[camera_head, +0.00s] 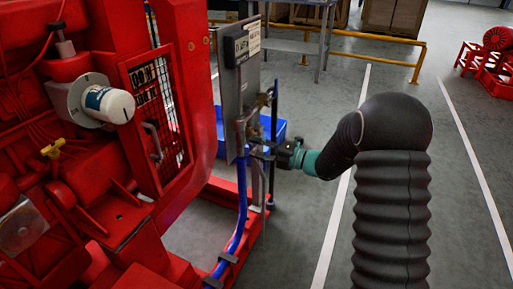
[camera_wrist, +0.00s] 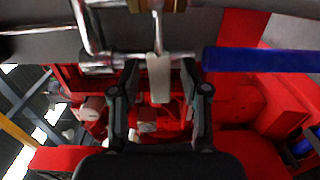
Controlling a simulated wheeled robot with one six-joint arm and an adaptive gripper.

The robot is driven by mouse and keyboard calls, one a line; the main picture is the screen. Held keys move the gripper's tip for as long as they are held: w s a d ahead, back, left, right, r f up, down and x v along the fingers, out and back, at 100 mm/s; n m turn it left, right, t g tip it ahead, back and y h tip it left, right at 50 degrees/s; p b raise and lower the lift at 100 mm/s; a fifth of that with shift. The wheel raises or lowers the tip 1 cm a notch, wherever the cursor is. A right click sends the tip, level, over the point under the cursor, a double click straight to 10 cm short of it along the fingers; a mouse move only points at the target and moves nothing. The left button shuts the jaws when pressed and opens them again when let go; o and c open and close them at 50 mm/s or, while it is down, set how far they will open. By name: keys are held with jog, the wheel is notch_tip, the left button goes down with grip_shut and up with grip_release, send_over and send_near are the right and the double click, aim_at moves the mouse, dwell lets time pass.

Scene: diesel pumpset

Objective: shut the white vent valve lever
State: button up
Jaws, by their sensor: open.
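The white vent valve lever (camera_wrist: 159,78) shows in the wrist view as a pale handle on a thin metal stem below a brass fitting (camera_wrist: 150,5). It points down the picture, between the two fingers of my gripper (camera_wrist: 160,92). The fingers are apart, with a visible gap on each side of the lever. In the head view my gripper (camera_head: 284,153) is at the pipework beside the grey panel (camera_head: 238,75). The lever cannot be made out there.
A silver pipe (camera_wrist: 95,60) and a blue pipe (camera_wrist: 255,60) lie close to the fingertips. The red pumpset (camera_head: 100,150) fills the left of the head view. A blue bin (camera_head: 222,135) stands behind the panel. Open floor lies to the right.

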jog(key=v, duration=1.2)
jog(key=s+d+f+n+g+h, duration=0.1)
jog(key=s+f+n+g+h, duration=0.25)
jog(key=s+n, duration=0.6)
jog(key=s+d+f+n+g+h, duration=0.1)
jog(key=s+f+n+g+h, duration=0.4)
jog(key=n, duration=0.7)
jog(key=s+d+r+n+t+h, duration=0.4)
jog(key=s+r+n, duration=0.4)
jog(key=s+n, duration=0.1)
jog(key=s+d+r+n+t+h, duration=0.4)
jog(key=s+d+r+n, duration=0.1)
jog(key=s+r+n, duration=0.3)
jog(key=shift+s+n, duration=0.35)
jog(key=shift+n, duration=0.1)
